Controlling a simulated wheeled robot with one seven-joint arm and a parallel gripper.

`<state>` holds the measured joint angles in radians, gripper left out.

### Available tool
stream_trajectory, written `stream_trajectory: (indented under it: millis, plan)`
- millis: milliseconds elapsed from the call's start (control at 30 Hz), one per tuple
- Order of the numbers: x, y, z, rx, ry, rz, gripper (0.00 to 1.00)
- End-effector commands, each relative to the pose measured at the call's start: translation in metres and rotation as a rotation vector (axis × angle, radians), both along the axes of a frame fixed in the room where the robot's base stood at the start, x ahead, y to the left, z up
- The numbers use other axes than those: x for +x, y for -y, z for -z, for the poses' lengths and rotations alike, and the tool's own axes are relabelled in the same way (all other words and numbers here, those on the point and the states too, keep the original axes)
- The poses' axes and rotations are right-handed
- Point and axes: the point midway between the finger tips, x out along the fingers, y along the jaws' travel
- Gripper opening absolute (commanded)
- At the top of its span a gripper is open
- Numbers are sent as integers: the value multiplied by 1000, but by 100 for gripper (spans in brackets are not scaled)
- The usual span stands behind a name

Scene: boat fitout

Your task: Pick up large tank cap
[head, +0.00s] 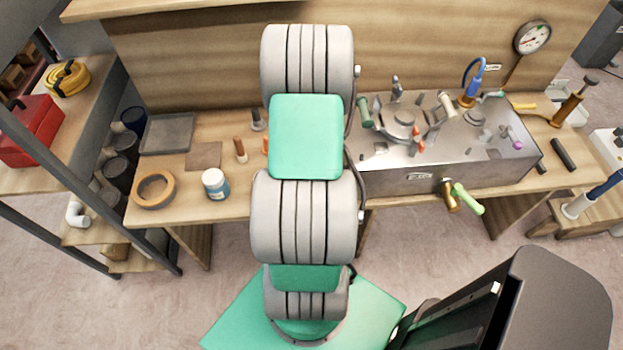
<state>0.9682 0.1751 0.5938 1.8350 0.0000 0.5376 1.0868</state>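A grey metal tank (440,168) sits on the right half of the wooden bench. Its top carries several fittings. My arm rises through the middle of the picture, left of the tank. My gripper is not visible, and the arm covers part of the bench.
A green-handled valve (467,199) juts from the tank front. A blue-handled tool (473,82) stands on the tank. A shelf stands left.

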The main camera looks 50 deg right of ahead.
Motion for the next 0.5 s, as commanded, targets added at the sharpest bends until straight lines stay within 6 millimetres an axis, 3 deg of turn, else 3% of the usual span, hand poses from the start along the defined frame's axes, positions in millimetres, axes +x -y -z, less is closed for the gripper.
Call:
stream_trajectory:
  millis: [500]
  plan:
    - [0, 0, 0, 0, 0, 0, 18]
